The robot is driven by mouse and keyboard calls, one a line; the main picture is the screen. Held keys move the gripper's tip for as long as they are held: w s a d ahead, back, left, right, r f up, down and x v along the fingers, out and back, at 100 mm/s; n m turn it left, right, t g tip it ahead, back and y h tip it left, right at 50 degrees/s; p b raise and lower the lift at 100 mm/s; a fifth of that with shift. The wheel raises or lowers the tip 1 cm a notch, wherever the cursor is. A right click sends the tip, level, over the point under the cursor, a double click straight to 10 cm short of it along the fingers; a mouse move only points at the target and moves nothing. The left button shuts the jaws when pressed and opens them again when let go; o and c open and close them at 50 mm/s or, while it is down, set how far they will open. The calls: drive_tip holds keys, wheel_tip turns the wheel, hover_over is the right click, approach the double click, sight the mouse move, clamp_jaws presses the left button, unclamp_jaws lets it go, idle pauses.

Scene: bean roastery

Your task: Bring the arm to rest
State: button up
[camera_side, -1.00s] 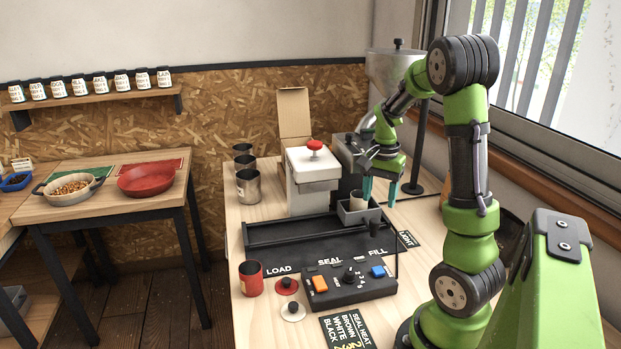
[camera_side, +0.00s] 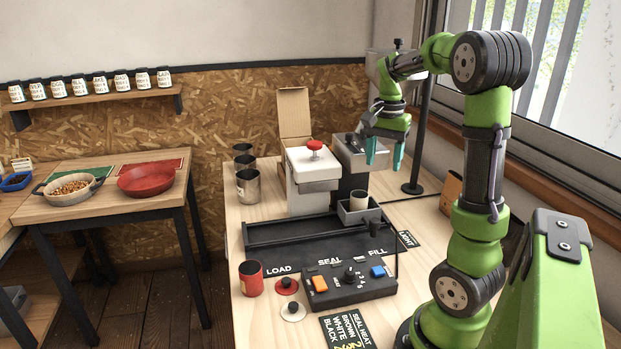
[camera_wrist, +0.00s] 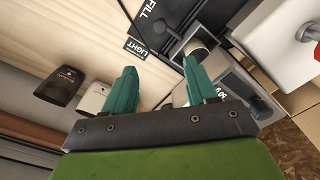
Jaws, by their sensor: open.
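My gripper (camera_side: 384,153) is open and empty, with its teal fingers pointing down. In the side view it hangs above and a little behind the fill end of the black track. A pale cup (camera_side: 358,200) stands in the grey holder (camera_side: 345,214) at that end, below the gripper and apart from it. In the wrist view the two teal fingers (camera_wrist: 158,88) are spread with nothing between them. The cup (camera_wrist: 195,49) shows beyond the right finger there.
The white sealer with a red knob (camera_side: 314,168) stands left of my gripper. A control box (camera_side: 348,284) with orange and blue buttons is at the front. Metal tins (camera_side: 248,186) stand at the left edge, a red tin (camera_side: 251,278) nearer. The window (camera_side: 560,90) is at right.

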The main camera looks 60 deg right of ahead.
drive_tip(key=w+a+n+t, duration=0.35)
drive_tip(key=a+n, duration=0.25)
drive_tip(key=a, duration=0.7)
drive_tip(key=s+a+n+t+y, duration=0.1)
drive_tip(key=a+n, duration=0.3)
drive_tip(key=a, duration=0.4)
drive_tip(key=s+a+r+n+t+y, duration=0.1)
drive_tip(key=s+a+n+t, duration=0.1)
drive_tip(key=a, duration=0.7)
drive_tip(key=shift+s+a+r+n+t, duration=0.15)
drive_tip(key=shift+a+r+n+t, duration=0.15)
drive_tip(key=shift+n, duration=0.6)
